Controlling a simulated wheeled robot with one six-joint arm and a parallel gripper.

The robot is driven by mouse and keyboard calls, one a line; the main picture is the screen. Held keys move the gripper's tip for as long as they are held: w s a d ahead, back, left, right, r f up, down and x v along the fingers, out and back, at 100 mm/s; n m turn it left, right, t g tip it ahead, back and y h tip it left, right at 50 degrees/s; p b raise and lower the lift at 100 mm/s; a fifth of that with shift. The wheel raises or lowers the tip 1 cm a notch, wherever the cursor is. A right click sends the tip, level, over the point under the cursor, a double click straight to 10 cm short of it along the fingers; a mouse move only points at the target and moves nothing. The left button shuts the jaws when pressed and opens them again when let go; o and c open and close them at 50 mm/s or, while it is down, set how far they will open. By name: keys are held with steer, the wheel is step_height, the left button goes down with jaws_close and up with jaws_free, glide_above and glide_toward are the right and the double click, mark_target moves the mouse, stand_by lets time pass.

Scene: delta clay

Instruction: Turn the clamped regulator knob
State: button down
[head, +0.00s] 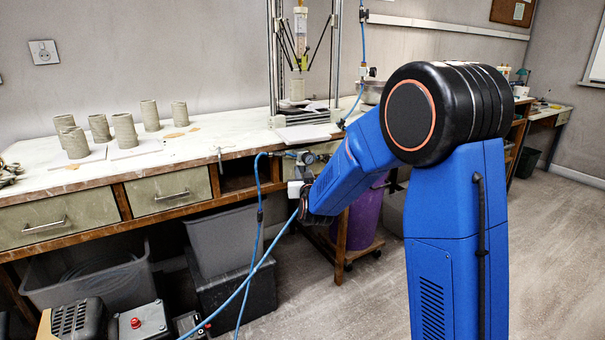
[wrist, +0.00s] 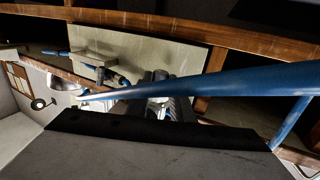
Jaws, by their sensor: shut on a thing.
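The regulator (head: 307,158), with a small round gauge, is clamped at the front edge of the bench, with a blue hose running to it. My gripper (head: 297,187) is at the end of my blue arm, just below the regulator. In the wrist view my gripper's dark fingers (wrist: 165,100) are close together, shut on the regulator knob. The knob itself is mostly hidden by the fingers and the hose, so its angle cannot be read.
The blue hose (wrist: 215,87) crosses close in front of the wrist camera. The bench (head: 190,155) carries several clay cylinders (head: 125,130) and a framed delta machine (head: 305,60). Drawers (head: 168,192) and grey bins (head: 90,275) lie left of my gripper. A purple bin (head: 365,218) stands behind my arm.

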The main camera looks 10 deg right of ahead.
steer(key=shift+d+n+y, duration=0.15)
steer(key=shift+n+y, duration=0.15)
steer(key=shift+y, duration=0.1)
steer(key=shift+d+n+y, duration=0.15)
steer(key=shift+n+y, duration=0.35)
steer(key=shift+y, duration=0.3)
steer(key=shift+d+n+y, duration=0.15)
steer(key=shift+n+y, duration=0.35)
steer(key=shift+y, duration=0.3)
steer(key=shift+w+d+n+g+y, duration=0.35)
steer(key=shift+n+g+y, duration=1.8)
steer(key=shift+y, duration=0.25)
steer(key=shift+w+d+n+g+y, duration=0.3)
steer(key=shift+n+g+y, duration=1.8)
steer(key=shift+y, duration=0.3)
steer(key=shift+w+d+n+g+y, duration=0.35)
steer(key=shift+n+g+y, duration=1.8)
steer(key=shift+y, duration=0.25)
steer(key=shift+r+g, duration=0.1)
steer(key=shift+g, duration=0.2)
steer(key=c, duration=1.6)
jaws_free()
steer(key=shift+o, duration=0.2)
